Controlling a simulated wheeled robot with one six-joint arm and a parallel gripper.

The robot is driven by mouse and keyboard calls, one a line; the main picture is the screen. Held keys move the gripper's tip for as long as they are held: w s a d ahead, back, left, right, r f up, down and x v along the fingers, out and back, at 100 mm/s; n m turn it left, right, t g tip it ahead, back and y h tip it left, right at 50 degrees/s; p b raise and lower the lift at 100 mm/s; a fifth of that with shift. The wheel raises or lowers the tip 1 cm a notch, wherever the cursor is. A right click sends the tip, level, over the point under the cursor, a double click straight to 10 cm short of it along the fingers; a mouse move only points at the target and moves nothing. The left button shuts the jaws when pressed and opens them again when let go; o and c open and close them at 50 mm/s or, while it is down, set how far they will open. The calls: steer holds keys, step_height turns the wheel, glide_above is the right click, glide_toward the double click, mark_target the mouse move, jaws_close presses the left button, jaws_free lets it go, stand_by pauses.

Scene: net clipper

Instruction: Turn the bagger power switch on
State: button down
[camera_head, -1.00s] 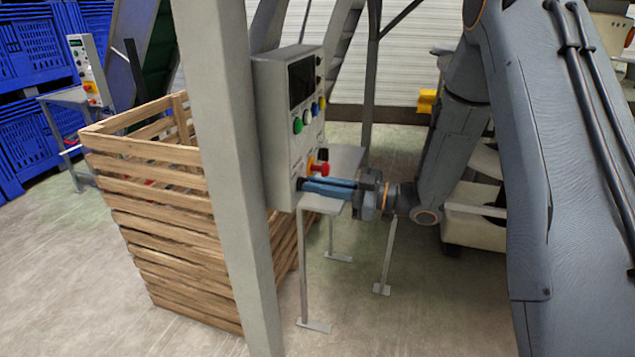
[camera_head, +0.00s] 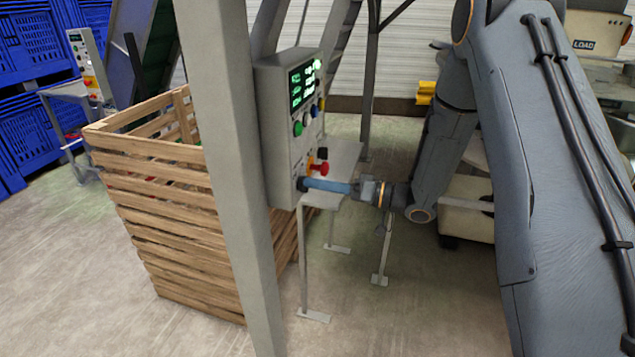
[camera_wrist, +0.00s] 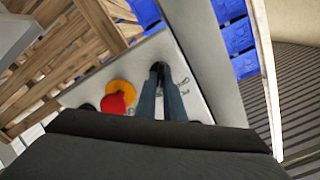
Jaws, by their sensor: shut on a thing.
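The bagger control box (camera_head: 285,150) is a pale grey panel on a post, with its screen (camera_head: 304,84) lit in green and a lamp glowing at the top right. The black power switch (camera_head: 302,184) is low on its face, below the red emergency stop on its yellow base (camera_head: 318,168). My gripper (camera_head: 308,184) reaches in from the right with blue fingers shut on the switch. In the wrist view the fingers (camera_wrist: 157,80) close around the black knob (camera_wrist: 157,67), beside the red and yellow stop (camera_wrist: 119,95). The fingers hide part of the knob.
A slatted wooden crate (camera_head: 165,205) stands left of the grey post (camera_head: 225,150). A small metal table (camera_head: 340,160) stands behind my gripper. Blue crates (camera_head: 35,90) and another control box (camera_head: 88,65) are at the far left. Open floor lies in front.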

steer(key=shift+m, duration=0.6)
steer(key=c, duration=1.9)
jaws_free()
steer(key=shift+o, duration=0.2)
steer(key=b+v, duration=0.2)
steer(key=v, duration=0.5)
steer(key=shift+s+d, duration=0.15)
steer(key=shift+d, duration=0.2)
steer(key=shift+b, duration=0.3)
